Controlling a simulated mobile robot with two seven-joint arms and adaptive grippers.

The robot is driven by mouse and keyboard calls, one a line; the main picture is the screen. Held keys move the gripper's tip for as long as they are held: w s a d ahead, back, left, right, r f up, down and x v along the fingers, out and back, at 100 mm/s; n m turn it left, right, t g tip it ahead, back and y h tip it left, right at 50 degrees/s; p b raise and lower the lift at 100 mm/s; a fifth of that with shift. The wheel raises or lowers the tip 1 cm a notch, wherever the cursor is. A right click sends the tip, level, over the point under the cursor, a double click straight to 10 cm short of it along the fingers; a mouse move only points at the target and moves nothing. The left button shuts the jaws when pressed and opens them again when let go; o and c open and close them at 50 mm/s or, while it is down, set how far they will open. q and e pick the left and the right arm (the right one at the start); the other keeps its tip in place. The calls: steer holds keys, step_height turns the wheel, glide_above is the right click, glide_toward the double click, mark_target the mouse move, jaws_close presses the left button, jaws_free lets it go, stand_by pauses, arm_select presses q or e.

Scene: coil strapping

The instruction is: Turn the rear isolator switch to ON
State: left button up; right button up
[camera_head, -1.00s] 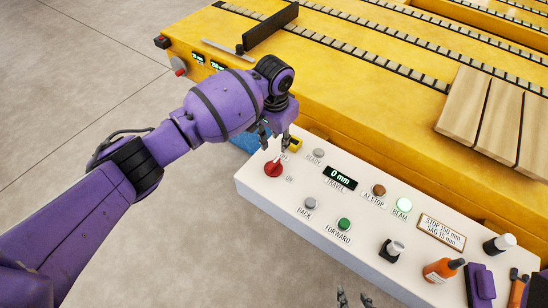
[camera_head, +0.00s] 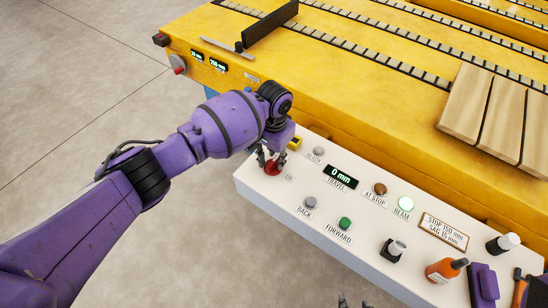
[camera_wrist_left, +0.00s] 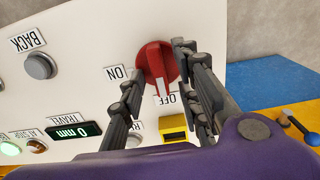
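The isolator switch is a red rotary knob (camera_head: 272,168) at the left end of the white console (camera_head: 262,195). In the left wrist view the red knob (camera_wrist_left: 154,62) has its pale pointer at the OFF label (camera_wrist_left: 168,99); the ON label (camera_wrist_left: 115,73) is to its left. My left gripper (camera_head: 269,160) is low over the knob, with its fingers (camera_wrist_left: 162,62) apart on either side of it. I cannot tell whether they touch it. My right gripper (camera_head: 354,301) shows only as two separated fingertips at the bottom edge.
The console also bears BACK (camera_head: 310,203) and FORWARD (camera_head: 345,223) buttons, a lit BEAM lamp (camera_head: 406,204) and a 0 mm display (camera_head: 341,176). A yellow machine bed (camera_head: 350,120) lies behind.

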arm_select(q)
jaws_close()
arm_select(e)
steer(key=shift+w+a+r, duration=0.1)
steer(key=shift+w+r, duration=0.05)
steer(key=shift+w, duration=0.4)
